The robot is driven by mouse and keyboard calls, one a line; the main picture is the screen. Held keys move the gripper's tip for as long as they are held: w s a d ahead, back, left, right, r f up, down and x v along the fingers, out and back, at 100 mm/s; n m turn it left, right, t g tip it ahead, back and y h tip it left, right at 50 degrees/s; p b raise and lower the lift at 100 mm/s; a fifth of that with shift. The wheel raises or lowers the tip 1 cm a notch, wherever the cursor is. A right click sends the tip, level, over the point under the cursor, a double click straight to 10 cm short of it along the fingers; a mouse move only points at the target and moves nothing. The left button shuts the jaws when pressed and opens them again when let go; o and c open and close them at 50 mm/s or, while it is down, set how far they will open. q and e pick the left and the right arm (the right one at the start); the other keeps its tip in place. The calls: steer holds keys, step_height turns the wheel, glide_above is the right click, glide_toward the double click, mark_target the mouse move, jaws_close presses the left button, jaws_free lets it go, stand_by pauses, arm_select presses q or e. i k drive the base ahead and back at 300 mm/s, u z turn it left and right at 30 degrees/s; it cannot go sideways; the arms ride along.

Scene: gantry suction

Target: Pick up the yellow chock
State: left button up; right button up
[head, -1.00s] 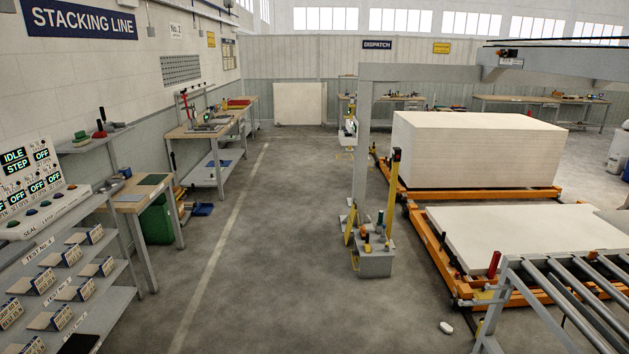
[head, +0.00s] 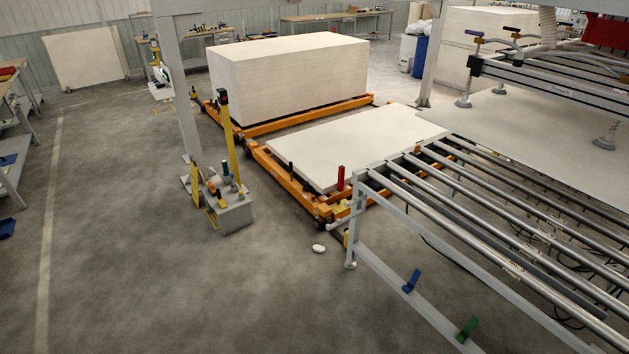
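No clearly separate yellow chock can be made out. A small yellow piece (head: 342,211) shows at the near corner of the orange cart (head: 287,183), beside a red upright handle (head: 340,178). It is partly hidden by the roller conveyor's leg, and I cannot tell whether it is a chock. A yellow angled plate (head: 211,219) stands at the foot of the gantry post, next to a grey box (head: 235,212). Neither of my grippers is in view.
The roller conveyor (head: 470,205) fills the right foreground, with blue (head: 411,281) and green (head: 467,328) pieces on its lower rail. A small white object (head: 319,249) lies on the floor.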

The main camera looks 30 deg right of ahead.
mark_target(221, 202)
steer(key=z, duration=0.6)
steer(key=i, duration=3.55)
steer(key=z, duration=0.2)
